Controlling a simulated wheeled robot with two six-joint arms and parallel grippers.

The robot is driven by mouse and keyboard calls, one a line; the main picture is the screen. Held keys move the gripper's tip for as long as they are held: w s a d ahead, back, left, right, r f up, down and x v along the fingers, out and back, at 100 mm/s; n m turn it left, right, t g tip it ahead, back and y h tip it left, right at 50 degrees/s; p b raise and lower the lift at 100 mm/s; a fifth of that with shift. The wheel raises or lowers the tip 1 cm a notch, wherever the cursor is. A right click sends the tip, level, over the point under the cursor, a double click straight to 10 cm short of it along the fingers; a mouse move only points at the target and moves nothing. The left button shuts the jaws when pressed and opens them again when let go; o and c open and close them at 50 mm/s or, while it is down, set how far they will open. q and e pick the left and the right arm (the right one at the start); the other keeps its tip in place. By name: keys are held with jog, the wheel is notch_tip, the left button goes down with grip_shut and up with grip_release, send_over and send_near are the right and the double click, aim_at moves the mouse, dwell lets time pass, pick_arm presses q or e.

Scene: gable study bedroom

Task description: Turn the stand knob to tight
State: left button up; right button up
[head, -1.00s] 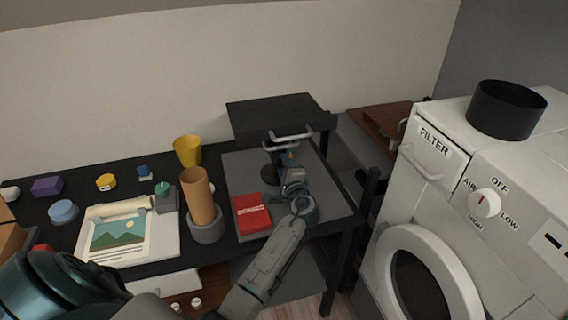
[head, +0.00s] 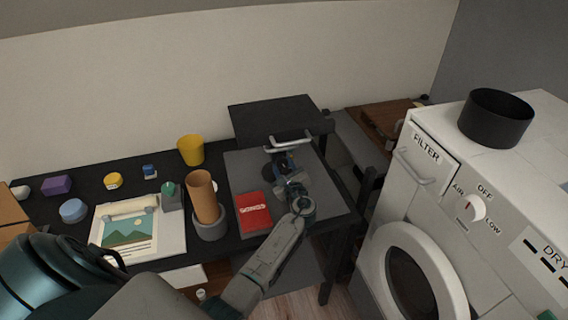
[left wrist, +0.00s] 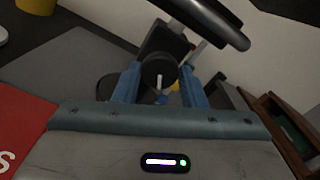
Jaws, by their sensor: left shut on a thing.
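The stand knob (left wrist: 158,67) is a round black knob with a white pointer mark, in the middle of the left wrist view. The mark points nearly straight up and down in that picture. My left gripper (left wrist: 160,76) has one blue finger on each side of the knob and is shut on it. In the head view, my left gripper (head: 282,161) reaches over the grey mat and hides the knob. Part of the stand's dark round base (head: 268,173) shows beside the fingers. No tight or loose label is readable. My right gripper is not in view.
A black raised shelf with a pale handle (head: 290,141) is just behind my gripper. A white dryer (head: 440,205) is at the right.

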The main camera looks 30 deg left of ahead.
pick_arm(q)
jog(key=shift+m+p, duration=0.5)
jog(key=shift+m, duration=0.5)
jog(key=o, duration=1)
jog(key=b+v, duration=0.3)
jog(key=v, duration=0.8)
jog(key=shift+f, duration=0.1)
